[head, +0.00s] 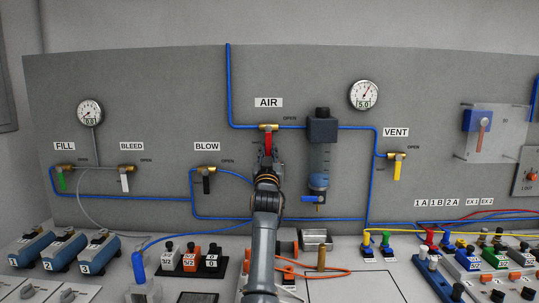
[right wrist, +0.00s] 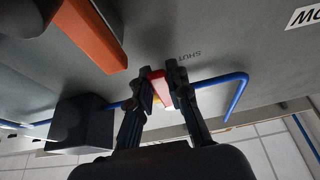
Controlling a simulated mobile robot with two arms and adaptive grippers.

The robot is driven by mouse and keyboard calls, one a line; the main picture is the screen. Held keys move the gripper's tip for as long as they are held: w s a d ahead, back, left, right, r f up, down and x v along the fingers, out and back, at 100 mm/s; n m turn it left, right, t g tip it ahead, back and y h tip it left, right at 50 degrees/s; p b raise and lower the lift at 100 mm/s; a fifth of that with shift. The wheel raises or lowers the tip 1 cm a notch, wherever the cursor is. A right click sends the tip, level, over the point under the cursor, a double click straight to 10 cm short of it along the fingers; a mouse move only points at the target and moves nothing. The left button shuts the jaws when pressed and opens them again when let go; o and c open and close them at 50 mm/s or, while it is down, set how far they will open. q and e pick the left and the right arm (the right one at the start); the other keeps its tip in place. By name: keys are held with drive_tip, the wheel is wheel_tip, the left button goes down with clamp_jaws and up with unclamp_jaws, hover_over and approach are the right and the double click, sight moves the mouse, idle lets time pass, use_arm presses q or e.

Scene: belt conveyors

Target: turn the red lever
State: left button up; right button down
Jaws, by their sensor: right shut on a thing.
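The red lever (head: 268,139) hangs down from the brass valve under the AIR label in the head view. My right gripper (head: 267,154) is at its lower part, with my arm coming up from below. In the right wrist view the red lever (right wrist: 157,76) sits between the two dark fingertips of my right gripper (right wrist: 161,88), which are shut on it. The fingers hide part of the lever. My left gripper is not in view.
Blue piping (head: 230,85) runs to the valve. A dark filter unit (head: 321,130) stands close on its right. A black lever (head: 206,185) hangs at BLOW, left of my arm. In the right wrist view, a large orange-red bar (right wrist: 90,32) is unclear.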

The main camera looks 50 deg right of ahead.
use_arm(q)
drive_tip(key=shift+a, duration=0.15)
use_arm(e)
drive_tip(key=shift+r, duration=0.25)
drive_tip(key=c, duration=1.2)
unclamp_jaws()
drive_tip(key=shift+w+f, duration=0.1)
drive_tip(key=shift+f, duration=0.05)
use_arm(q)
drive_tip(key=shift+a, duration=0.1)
use_arm(e)
drive_tip(key=shift+f, duration=0.1)
drive_tip(key=v, duration=1.2)
